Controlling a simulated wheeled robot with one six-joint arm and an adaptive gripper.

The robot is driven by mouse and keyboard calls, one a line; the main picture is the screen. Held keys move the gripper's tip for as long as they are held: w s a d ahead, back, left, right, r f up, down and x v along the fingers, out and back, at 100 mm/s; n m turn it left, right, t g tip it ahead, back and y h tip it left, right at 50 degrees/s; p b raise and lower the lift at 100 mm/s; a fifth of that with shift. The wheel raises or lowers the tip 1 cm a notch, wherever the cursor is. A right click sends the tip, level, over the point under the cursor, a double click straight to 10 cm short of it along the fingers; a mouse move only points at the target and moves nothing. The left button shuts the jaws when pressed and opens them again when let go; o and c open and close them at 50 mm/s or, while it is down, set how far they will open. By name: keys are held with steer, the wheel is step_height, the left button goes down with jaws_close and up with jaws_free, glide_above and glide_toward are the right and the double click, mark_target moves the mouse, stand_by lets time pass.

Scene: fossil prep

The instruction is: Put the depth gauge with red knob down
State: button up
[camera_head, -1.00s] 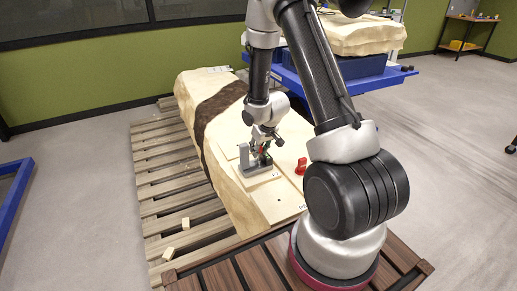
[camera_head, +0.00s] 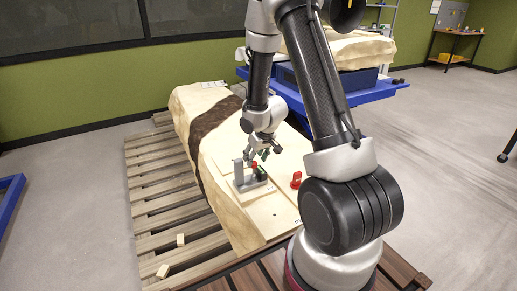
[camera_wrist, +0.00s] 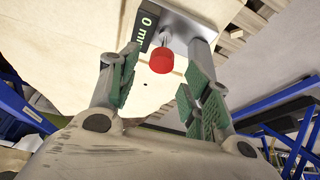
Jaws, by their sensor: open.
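The depth gauge with red knob (camera_head: 253,185) stands on a pale board on top of the big plaster-coloured block. It has a grey base and post, a dark green part and a red knob. In the wrist view its red knob (camera_wrist: 162,61) and a "0 mm" label show just past the fingertips. My gripper (camera_head: 262,150) is open and empty, a little above the gauge. In the wrist view my gripper (camera_wrist: 162,80) has its green-padded fingers spread wide on either side of the knob, apart from it.
A red object (camera_head: 296,180) stands on the board to the right of the gauge. The plaster block (camera_head: 215,160) with a dark band lies on a wooden pallet (camera_head: 155,190). Small pale blocks (camera_head: 163,271) lie on the pallet. A blue table (camera_head: 370,92) stands behind.

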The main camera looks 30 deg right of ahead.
steer(key=s+d+r+h, duration=0.1)
steer(key=s+r, duration=0.3)
steer(key=r, duration=0.4)
steer(key=s+d+r+m+h, duration=0.1)
steer(key=s+d+r, duration=0.15)
steer(key=r, duration=0.55)
steer(key=s+d+r+h, duration=0.1)
steer(key=s+r, duration=0.3)
steer(key=r, duration=0.4)
steer(key=s+a+r+y, duration=0.1)
steer(key=s+a+r, duration=0.2)
steer(key=s, duration=0.6)
steer(key=s+a+r+y, duration=0.1)
steer(key=s+a+r, duration=0.2)
steer(key=s, duration=0.6)
steer(key=shift+s+a+r+y, duration=0.3)
steer(key=shift+a, duration=0.1)
